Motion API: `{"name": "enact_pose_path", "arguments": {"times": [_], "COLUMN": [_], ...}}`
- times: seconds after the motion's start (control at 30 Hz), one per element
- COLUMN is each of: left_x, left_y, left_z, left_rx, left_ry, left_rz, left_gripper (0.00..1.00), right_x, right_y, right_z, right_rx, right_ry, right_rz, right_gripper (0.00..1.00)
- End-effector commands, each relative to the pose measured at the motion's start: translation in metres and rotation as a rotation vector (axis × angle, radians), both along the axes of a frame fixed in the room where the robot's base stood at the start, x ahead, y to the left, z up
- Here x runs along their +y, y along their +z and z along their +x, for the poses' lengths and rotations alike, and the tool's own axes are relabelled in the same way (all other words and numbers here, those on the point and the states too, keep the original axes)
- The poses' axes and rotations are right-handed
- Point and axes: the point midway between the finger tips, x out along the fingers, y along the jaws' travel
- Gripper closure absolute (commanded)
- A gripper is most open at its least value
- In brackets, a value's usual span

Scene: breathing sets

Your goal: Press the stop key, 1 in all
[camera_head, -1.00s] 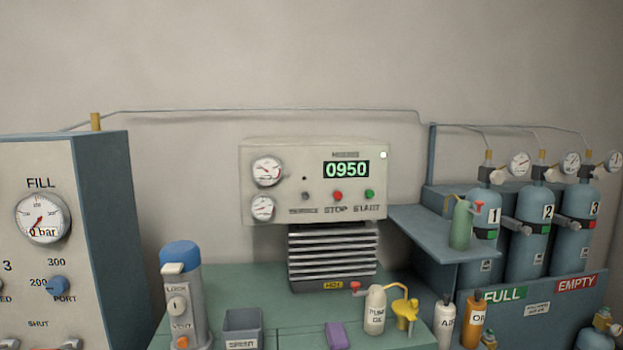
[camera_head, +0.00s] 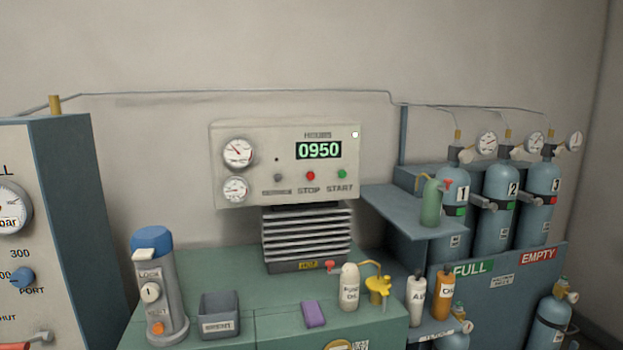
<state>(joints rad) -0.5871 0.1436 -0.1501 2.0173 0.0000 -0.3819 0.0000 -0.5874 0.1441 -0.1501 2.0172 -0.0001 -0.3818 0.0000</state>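The red stop key (camera_head: 310,176) is on the front of the wall control panel (camera_head: 230,140), above the printed word STOP. A green start key (camera_head: 342,174) is to its right and a grey key (camera_head: 278,178) to its left. The panel's display (camera_head: 319,150) reads 0950, and a small white light shows at its upper right. Neither of my grippers is in view, and nothing covers the stop key.
Below the panel is a ribbed dark block (camera_head: 306,238) on a green bench (camera_head: 240,262). A pump oil bottle (camera_head: 349,288), a grey bin (camera_head: 219,316) and a blue-capped cylinder (camera_head: 158,285) stand in front. A shelf (camera_head: 400,212) juts out at right, near numbered gas cylinders (camera_head: 497,205).

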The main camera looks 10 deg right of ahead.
Motion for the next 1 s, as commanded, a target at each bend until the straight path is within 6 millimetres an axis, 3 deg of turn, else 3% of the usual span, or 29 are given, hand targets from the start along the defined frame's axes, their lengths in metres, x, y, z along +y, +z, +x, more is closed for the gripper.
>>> {"name": "enact_pose_path", "arguments": {"times": [0.03, 0.17, 1.0], "left_x": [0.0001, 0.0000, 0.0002], "left_y": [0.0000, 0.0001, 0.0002], "left_z": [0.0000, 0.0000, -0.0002], "left_rx": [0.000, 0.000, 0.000], "left_ry": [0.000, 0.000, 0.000], "left_rz": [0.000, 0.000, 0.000], "left_gripper": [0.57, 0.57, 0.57], "right_x": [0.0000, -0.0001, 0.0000], "right_y": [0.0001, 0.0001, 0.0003], "right_z": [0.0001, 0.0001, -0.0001], "right_rx": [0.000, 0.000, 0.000], "right_ry": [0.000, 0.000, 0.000], "right_rz": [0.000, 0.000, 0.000], "right_gripper": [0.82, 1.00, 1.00]}}
